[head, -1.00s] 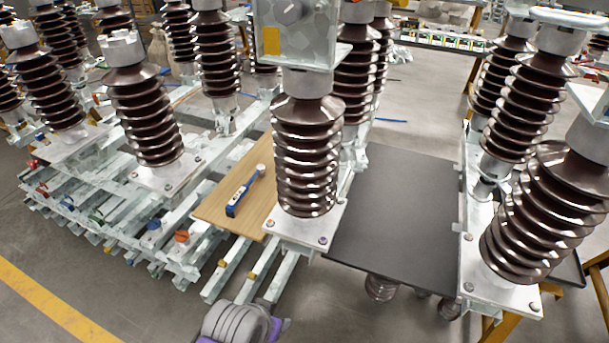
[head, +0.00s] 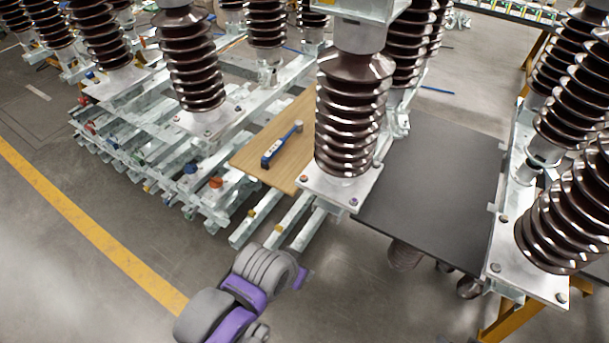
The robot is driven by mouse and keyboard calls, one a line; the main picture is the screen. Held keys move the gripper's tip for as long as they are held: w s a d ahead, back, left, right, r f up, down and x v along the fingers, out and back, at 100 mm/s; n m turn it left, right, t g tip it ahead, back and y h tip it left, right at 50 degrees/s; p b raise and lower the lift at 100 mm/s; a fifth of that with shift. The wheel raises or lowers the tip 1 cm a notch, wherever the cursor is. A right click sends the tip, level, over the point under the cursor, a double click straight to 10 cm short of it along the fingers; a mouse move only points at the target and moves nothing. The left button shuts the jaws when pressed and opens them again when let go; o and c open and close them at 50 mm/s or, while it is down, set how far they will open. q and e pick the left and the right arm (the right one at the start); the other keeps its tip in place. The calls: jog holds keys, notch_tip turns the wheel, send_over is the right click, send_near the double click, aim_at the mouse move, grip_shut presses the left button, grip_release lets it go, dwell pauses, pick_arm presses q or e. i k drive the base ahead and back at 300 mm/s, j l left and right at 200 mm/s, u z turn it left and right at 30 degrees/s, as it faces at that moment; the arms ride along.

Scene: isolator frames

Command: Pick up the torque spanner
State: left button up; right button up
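The torque spanner (head: 281,147) lies on a wooden board (head: 262,165) left of the middle in the head view. It has a blue body with a pale section, a dark end toward me and a grey head at its far end. Nothing touches it from above. One of my arms, grey and purple, reaches in from the bottom, nearer to me than the board and apart from the spanner. I cannot make out gripper fingers on it. My other arm does not show.
A brown ribbed insulator (head: 347,125) on a pale base plate stands just right of the board. A dark flat panel (head: 437,180) lies further right. Galvanised steel beams (head: 180,165) and more insulators fill the left. Floor with a yellow line (head: 95,230) is open at lower left.

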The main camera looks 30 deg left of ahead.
aim_at(298, 128)
jog(key=i+j+u, duration=0.1)
jog(key=i+u, duration=0.35)
jog(key=i, duration=0.8)
